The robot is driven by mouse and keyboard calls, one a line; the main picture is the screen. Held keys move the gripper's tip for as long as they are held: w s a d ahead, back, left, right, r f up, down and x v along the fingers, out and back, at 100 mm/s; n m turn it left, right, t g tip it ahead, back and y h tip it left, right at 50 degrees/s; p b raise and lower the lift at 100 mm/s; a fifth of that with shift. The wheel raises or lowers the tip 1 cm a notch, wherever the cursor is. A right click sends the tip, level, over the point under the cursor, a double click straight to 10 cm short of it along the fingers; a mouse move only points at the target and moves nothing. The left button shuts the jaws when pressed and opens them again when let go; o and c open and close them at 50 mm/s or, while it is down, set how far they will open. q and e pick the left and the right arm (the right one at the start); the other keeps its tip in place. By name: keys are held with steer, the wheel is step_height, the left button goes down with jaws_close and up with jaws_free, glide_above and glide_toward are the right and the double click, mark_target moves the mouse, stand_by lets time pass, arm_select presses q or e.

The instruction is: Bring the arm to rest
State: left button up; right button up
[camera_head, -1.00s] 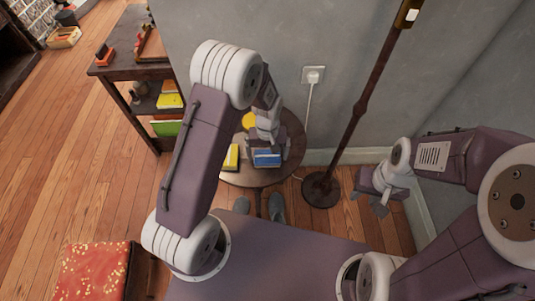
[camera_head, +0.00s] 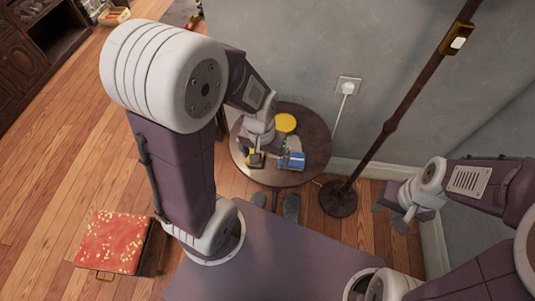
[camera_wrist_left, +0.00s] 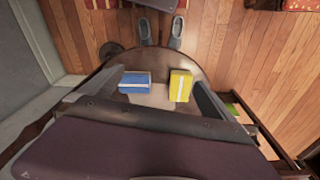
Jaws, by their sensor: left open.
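My left arm comes in from the left and bends down over a small round wooden table (camera_head: 315,125). My left gripper (camera_head: 268,154) is open above the table, with nothing held between its fingers. The wrist view shows its two fingers spread wide (camera_wrist_left: 148,100). My right gripper (camera_head: 391,209) is at the right, near the wall, fingers apart and empty.
A yellow round thing (camera_head: 286,122) lies on the table. A dark lamp pole (camera_head: 390,125) stands on a round base (camera_head: 338,199) to the right. Grey slippers (camera_head: 291,207) lie on the floor. A red-topped stool (camera_head: 115,241) stands at the lower left. A socket with plug (camera_head: 348,87) is on the wall.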

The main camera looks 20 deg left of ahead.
arm_select(q)
step_height(320, 180, up, 13)
steer(key=s+p, duration=0.2)
steer(key=p, duration=1)
steer(key=shift+a+p, duration=0.25)
steer(key=shift+p, duration=0.05)
